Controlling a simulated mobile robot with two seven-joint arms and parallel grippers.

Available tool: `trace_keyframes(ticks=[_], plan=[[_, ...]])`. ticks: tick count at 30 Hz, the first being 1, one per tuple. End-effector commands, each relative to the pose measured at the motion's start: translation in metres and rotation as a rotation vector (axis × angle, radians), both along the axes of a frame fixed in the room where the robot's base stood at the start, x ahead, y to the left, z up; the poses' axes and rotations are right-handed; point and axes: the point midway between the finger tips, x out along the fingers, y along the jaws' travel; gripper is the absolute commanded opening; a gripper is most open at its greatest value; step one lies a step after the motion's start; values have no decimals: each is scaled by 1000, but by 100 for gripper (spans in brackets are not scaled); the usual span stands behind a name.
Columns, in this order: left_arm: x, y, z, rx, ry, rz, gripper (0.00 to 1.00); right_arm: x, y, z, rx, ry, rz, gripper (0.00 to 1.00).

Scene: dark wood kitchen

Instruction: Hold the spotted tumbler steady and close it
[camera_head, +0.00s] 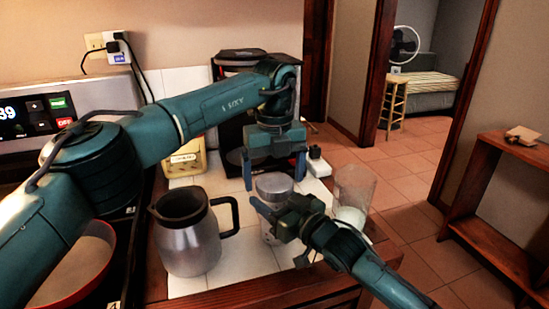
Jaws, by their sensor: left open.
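The tumbler (275,186) is a pale grey, speckled cup standing upright on the white tiled counter, in the middle of the head view. My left gripper (274,176) points down over the tumbler, its two fingers apart on either side of the rim, with nothing seen between them. My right gripper (283,234) reaches in from the lower right at the tumbler's body. Its fingers are spread, and part of the tumbler's lower body shows between them. Whether they press on it is hidden. I cannot make out a separate lid.
A steel jug (187,243) with a black handle stands left of the tumbler. A clear glass (354,188) with something white low in it stands to the right. A coffee maker (228,135) and yellow container (187,158) are behind. The counter's wooden front edge (265,291) is near.

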Motion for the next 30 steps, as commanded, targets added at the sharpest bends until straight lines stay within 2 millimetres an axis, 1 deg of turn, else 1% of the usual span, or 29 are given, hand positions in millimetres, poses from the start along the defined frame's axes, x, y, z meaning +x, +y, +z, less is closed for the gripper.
trace_keyframes(ticks=[3, 11, 27, 30], plan=[[0, 0, -5, -1, -1, 0, 89, 0, 0, 0, 1, 2, 1, 0], [0, 0, -5, 0, -1, 0, 89, 0, 0, -1, 1, 2, 1, 0], [0, 0, -5, 0, -1, 0, 44, 0, 0, 0, 1, 2, 1, 0], [0, 0, -5, 0, -1, -9, 43, 0, 0, -1, 1, 2, 1, 0]])
